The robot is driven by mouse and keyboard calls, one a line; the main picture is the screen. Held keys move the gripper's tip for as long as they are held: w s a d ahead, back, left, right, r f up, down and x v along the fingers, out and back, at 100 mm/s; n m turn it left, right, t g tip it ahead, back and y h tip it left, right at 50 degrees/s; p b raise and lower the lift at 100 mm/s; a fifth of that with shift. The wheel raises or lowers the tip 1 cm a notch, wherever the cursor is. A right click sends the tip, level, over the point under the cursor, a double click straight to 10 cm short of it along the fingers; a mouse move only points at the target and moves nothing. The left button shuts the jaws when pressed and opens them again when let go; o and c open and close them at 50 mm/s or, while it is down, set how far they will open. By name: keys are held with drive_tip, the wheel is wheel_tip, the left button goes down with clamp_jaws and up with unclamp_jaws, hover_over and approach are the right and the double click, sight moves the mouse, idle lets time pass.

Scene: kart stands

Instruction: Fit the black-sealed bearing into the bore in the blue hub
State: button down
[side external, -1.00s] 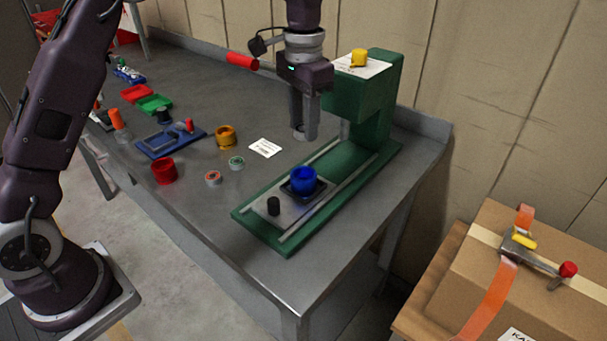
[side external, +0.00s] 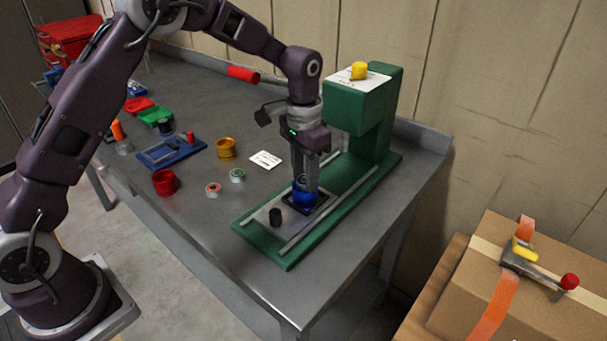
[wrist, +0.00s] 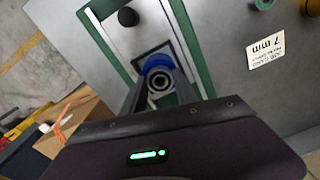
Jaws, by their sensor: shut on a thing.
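The blue hub (side external: 304,197) stands in a dark square holder on the plate of the green press; its blue rim also shows in the wrist view (wrist: 157,65). My gripper (side external: 305,182) points straight down at the top of the hub. The bearing appears at the mouth of the hub's bore. The fingers hide much of it, and I cannot tell how deep it sits.
The green press head (side external: 358,103) rises close behind my gripper. A small black cylinder (side external: 275,217) stands on the plate beside the hub. Red-sealed (side external: 213,190) and green-sealed (side external: 237,175) bearings, a red cup (side external: 165,182) and an orange cup (side external: 226,148) stand to the left.

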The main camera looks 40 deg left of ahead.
sight(304, 181)
drive_tip(key=shift+s+f, duration=0.4)
drive_tip(key=shift+f, duration=0.4)
drive_tip(key=c, duration=0.9)
unclamp_jaws()
drive_tip(key=shift+c, duration=0.2)
wheel_tip(304, 181, up, 13)
drive_tip(key=s+r+t, duration=0.1)
drive_tip(key=s+r, duration=0.5)
drive_tip(key=r, duration=0.1)
drive_tip(key=s+a+r+n+t, duration=0.2)
drive_tip(key=s+r, duration=0.1)
drive_tip(key=s, duration=0.8)
drive_tip(key=s+f+t, duration=0.1)
drive_tip(key=s+f, duration=0.1)
drive_tip(key=s, duration=0.5)
drive_tip(key=s+f+n+t, duration=0.1)
drive_tip(key=s+f, duration=0.1)
drive_tip(key=s, duration=0.5)
drive_tip(key=shift+a+f, duration=0.2)
drive_tip(key=shift+f, duration=0.1)
drive_tip(key=shift+w, duration=0.1)
